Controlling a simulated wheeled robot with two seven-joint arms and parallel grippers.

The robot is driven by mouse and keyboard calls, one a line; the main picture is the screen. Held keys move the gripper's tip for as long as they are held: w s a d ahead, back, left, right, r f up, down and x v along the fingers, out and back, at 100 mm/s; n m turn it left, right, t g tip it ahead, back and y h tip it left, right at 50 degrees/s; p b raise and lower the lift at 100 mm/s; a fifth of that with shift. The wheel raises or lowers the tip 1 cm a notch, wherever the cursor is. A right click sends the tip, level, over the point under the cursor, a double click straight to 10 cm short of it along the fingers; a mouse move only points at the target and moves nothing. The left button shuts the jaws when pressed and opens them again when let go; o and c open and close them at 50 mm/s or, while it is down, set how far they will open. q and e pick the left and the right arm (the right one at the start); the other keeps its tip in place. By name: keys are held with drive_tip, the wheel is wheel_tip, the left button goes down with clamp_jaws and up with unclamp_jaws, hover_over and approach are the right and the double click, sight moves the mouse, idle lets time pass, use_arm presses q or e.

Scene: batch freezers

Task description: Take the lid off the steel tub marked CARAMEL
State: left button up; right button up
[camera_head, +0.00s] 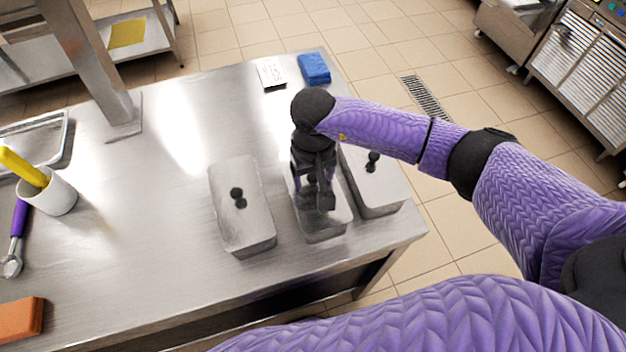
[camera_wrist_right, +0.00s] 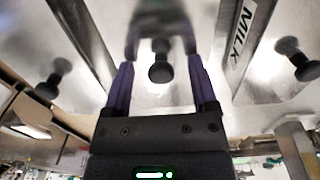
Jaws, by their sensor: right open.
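Three lidded steel tubs stand side by side near the table's front right corner: a left tub (camera_head: 247,226), a middle tub (camera_head: 325,228) and a right tub (camera_head: 382,196). Black knobs show on the left and right lids. My right gripper (camera_head: 322,192) is open above the middle tub and hides much of its lid. In the right wrist view, a black knob (camera_wrist_right: 160,66) shows between the open fingers (camera_wrist_right: 161,82); I cannot tell how far it sits from them. A label there reads MILK (camera_wrist_right: 243,32). No CARAMEL mark is readable. My left gripper is out of view.
The tubs stand close together on the steel table (camera_head: 150,220). A white cup (camera_head: 55,194), a scoop (camera_head: 17,235) and an orange block (camera_head: 22,320) are at left. The table's middle is clear.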

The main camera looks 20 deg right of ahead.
clamp_jaws()
idle(0.3)
